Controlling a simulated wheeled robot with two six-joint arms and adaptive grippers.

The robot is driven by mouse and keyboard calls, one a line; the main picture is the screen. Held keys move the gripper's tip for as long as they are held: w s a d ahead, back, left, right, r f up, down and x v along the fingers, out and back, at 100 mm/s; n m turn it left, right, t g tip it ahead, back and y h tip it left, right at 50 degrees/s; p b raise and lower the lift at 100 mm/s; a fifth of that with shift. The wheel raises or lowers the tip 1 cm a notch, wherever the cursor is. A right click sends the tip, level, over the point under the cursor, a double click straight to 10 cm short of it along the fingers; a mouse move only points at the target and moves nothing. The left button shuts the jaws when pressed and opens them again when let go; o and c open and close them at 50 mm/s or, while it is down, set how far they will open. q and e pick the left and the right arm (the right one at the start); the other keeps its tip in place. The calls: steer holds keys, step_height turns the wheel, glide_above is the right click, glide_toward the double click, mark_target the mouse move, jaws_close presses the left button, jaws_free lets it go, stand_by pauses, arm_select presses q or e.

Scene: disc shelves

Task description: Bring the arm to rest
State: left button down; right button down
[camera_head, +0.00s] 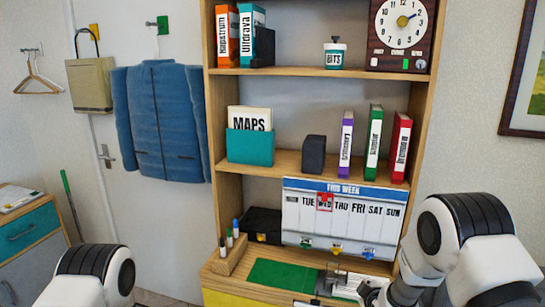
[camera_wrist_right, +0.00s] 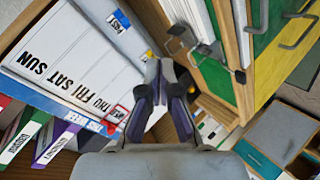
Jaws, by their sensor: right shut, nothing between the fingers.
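My right arm (camera_head: 465,245) reaches in from the lower right of the head view, in front of the shelf's lower right side. My right gripper (camera_wrist_right: 162,72) shows in the right wrist view with its fingers together and nothing between them. The weekly calendar board (camera_wrist_right: 75,65) lies beyond it to the left in that view. My left arm (camera_head: 95,275) shows at the lower left of the head view, and its gripper is out of sight.
The wooden shelf (camera_head: 214,120) holds binders, a teal maps box (camera_head: 250,147), a clock (camera_head: 401,35) and a jar (camera_head: 335,54). The calendar board (camera_head: 340,215) stands above a desk surface with a green mat (camera_head: 285,274) and a pen holder (camera_head: 229,256). A blue jacket (camera_head: 160,120) hangs left.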

steer(key=s+f+m+g, duration=0.2)
steer(key=s+f+g, duration=0.2)
steer(key=s+f, duration=0.7)
steer(key=s+f+m+g, duration=0.1)
steer(key=s+f+g, duration=0.2)
steer(key=s+f, duration=0.85)
steer(key=s+r+m+g, duration=0.2)
steer(key=s+m, duration=0.1)
steer(key=s, duration=0.8)
steer(key=s+a+r+m+g+y, duration=0.1)
steer(key=s+r+m+g, duration=0.2)
steer(key=s, duration=0.8)
steer(key=shift+m, duration=0.3)
steer(key=shift+r, duration=0.1)
